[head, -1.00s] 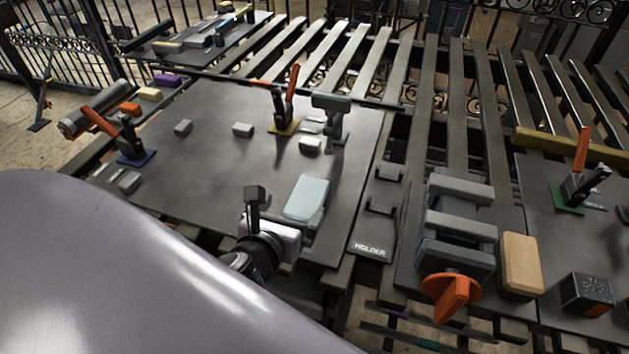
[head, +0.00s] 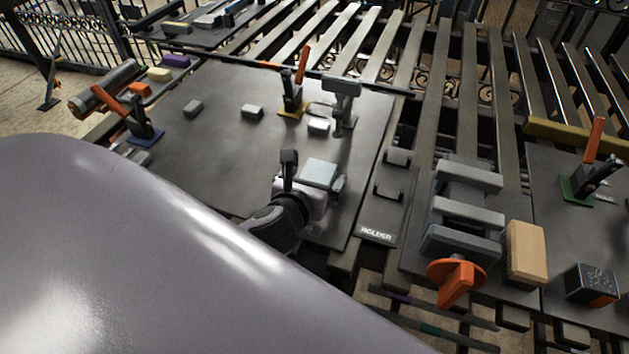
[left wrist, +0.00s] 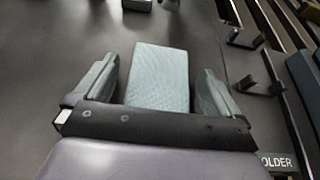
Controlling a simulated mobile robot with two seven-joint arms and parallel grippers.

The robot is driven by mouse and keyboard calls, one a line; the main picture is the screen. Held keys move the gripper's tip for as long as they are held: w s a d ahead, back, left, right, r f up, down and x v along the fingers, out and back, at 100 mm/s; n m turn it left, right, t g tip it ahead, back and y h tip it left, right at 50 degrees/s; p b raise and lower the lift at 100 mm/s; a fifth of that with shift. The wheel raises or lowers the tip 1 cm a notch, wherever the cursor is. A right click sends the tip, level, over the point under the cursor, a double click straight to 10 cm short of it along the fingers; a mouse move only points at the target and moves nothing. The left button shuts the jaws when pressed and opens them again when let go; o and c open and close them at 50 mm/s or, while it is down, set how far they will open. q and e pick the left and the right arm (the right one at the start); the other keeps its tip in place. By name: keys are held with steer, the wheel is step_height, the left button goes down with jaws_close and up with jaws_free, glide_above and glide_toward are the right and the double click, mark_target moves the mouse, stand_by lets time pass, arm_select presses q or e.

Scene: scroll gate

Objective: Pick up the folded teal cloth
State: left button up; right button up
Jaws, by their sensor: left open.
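The folded teal cloth (head: 319,173) is a pale teal block lying flat on the dark plate (head: 225,150). In the left wrist view the cloth (left wrist: 158,76) lies between the two fingers of my left gripper (left wrist: 158,88). The fingers are apart, with a narrow gap on each side of the cloth. In the head view my left gripper (head: 313,186) is over the near end of the cloth and hides part of it. I cannot tell how far above the plate the fingertips are. My right gripper is not in view.
A holder plate (head: 376,235) with black brackets lies right of the cloth. A grey clamp (head: 342,95) and a yellow-based toggle clamp (head: 293,98) stand behind it. Small grey blocks (head: 252,112) lie further left. An orange-handled vise (head: 459,222) and a wooden block (head: 525,252) are at right.

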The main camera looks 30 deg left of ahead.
arm_select(q)
steer(key=c, duration=1.1)
steer(key=shift+o, duration=0.2)
steer(key=shift+r, duration=0.2)
